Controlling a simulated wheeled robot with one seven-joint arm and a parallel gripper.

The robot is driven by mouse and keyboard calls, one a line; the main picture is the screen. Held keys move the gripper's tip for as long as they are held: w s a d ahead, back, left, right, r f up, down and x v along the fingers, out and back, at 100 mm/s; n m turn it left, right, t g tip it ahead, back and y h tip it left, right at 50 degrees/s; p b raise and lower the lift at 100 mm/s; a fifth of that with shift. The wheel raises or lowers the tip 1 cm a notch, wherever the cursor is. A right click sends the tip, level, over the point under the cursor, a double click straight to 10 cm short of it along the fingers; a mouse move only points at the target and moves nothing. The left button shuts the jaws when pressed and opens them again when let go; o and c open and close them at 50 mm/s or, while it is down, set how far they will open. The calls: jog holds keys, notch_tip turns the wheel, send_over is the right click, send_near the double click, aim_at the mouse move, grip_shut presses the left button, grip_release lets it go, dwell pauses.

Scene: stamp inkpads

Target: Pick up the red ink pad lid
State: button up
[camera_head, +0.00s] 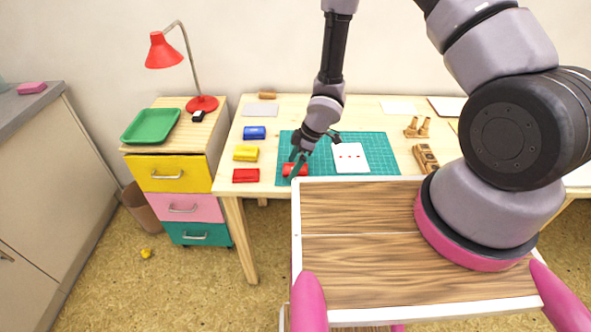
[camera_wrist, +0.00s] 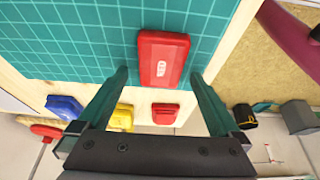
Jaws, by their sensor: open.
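A red block-shaped piece with a small white label, seemingly the red ink pad lid (camera_wrist: 163,50), lies on the green cutting mat near its left front corner. In the head view the red lid (camera_head: 302,170) is partly hidden by my gripper. My gripper (camera_wrist: 158,76) is open and empty, its two fingers spread to either side of the lid in the wrist view. I cannot tell how high above it the fingertips are. A second red piece, seemingly the red ink pad (camera_head: 246,175), sits on the desk left of the mat.
A yellow ink pad (camera_head: 245,153) and a blue ink pad (camera_head: 254,132) stand behind the red pad on the desk. The green mat (camera_head: 378,145) holds a white sheet (camera_head: 350,150) with red marks. Wooden stamps (camera_head: 417,127) stand to the right. The desk's front edge is close.

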jog(key=shift+f, duration=0.15)
jog(key=c, duration=1.4)
